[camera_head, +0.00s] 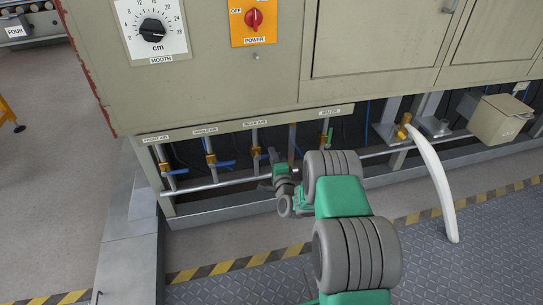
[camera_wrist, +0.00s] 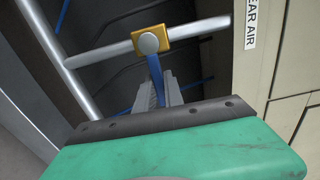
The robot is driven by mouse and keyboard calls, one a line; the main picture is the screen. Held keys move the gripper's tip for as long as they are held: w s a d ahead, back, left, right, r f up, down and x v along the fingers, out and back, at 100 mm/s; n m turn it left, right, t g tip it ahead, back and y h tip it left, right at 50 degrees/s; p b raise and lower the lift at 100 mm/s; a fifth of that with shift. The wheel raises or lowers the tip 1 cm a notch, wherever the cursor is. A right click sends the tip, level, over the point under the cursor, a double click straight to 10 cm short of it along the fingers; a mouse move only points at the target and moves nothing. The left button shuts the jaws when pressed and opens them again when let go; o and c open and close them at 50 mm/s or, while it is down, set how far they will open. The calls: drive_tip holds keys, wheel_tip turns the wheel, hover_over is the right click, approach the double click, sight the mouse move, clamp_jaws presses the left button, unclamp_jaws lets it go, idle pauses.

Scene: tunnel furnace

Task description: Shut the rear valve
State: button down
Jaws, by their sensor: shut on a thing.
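The rear valve has a brass body (camera_wrist: 150,40) with a round pivot, on a grey pipe under the "REAR AIR" label (camera_wrist: 251,28). Its blue handle (camera_wrist: 155,72) runs from the pivot down between my fingers and looks roughly crosswise to the pipe. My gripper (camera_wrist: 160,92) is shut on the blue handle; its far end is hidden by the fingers. In the head view, the rear valve (camera_head: 255,151) is below the panel edge, with my gripper (camera_head: 271,157) at its right side.
Front air valve (camera_head: 164,167) and middle air valve (camera_head: 210,159), both with blue handles, stand to the left. The water valve (camera_head: 329,139) stands to the right, partly behind my arm. A horizontal grey pipe (camera_head: 215,185) runs below. A white curved pipe (camera_head: 432,175) stands at right.

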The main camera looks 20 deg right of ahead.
drive_tip(key=shift+w+d+r, duration=0.1)
drive_tip(key=shift+r, duration=0.05)
drive_tip(key=c, duration=1.6)
unclamp_jaws()
drive_tip(key=shift+c, duration=0.2)
drive_tip(key=shift+o, duration=1)
drive_tip(key=s, duration=0.8)
